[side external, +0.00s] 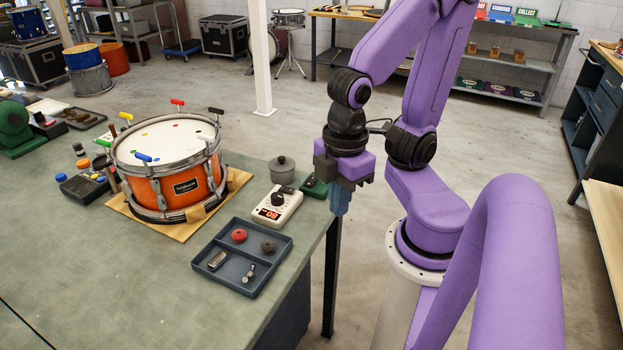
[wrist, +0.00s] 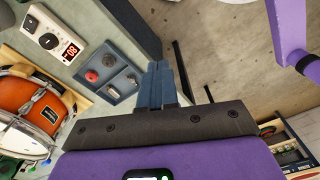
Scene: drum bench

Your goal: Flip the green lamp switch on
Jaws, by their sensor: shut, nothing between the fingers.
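A small green box (side external: 314,188), which looks like the green lamp switch, sits near the table's right edge. It is partly hidden by my gripper, and its lever position is too small to tell. I cannot make it out in the wrist view. My gripper (side external: 341,206) points down just right of the green box, beyond the table edge, and appears apart from it. Its blue fingers (wrist: 158,66) are shut together and empty in the wrist view.
A white device (side external: 277,207) with a red display stands beside the green box, and a grey lidded pot (side external: 282,170) behind it. A dark tray (side external: 243,286) with small parts lies in front. An orange drum (side external: 180,190) stands left. Open floor lies right of the table.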

